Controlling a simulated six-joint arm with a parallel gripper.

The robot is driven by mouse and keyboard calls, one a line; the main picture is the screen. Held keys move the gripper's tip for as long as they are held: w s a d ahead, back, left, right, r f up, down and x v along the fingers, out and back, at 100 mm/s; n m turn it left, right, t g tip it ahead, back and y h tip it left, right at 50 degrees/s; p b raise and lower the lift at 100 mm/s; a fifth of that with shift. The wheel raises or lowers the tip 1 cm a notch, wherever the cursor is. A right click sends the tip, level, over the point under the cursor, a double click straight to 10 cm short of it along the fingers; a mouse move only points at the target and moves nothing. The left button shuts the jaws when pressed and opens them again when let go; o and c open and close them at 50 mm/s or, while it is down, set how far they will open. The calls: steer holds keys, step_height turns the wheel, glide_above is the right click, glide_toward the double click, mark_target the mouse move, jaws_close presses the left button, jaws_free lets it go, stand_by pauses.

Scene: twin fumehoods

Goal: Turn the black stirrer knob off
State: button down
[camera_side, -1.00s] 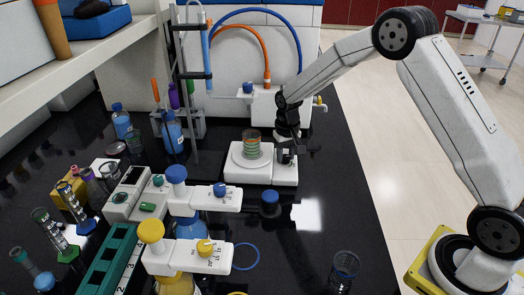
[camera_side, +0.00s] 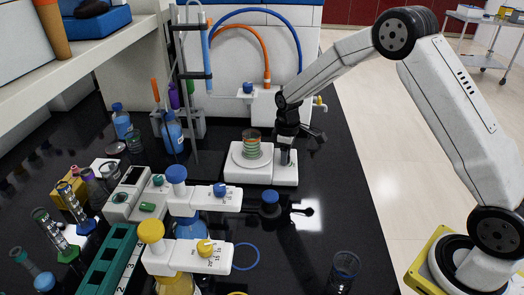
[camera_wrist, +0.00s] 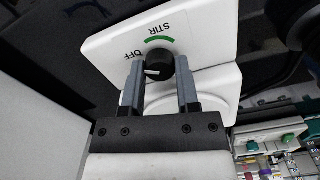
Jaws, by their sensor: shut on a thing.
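The white stirrer (camera_side: 235,176) stands on the black bench in the side view, with its control end under my gripper (camera_side: 286,160). In the wrist view the black stirrer knob (camera_wrist: 159,65) sits between the two fingers of my gripper (camera_wrist: 160,78), which is shut on it. The knob's white pointer mark points left in that view, on the OFF side and away from the green arc by STIR. The panel (camera_wrist: 205,45) shows the words OFF and STIR upside down. In the side view the knob is hidden by my gripper.
A glass vessel with green and orange bands (camera_side: 252,146) stands on the stirrer plate, close to my gripper. An empty beaker (camera_side: 344,268) is near the front. Bench to the right is clear.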

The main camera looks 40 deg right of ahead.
steer(key=shift+r+n, duration=0.1)
steer(key=shift+n, duration=0.4)
steer(key=c, duration=0.6)
jaws_free()
steer(key=shift+r, duration=3.9)
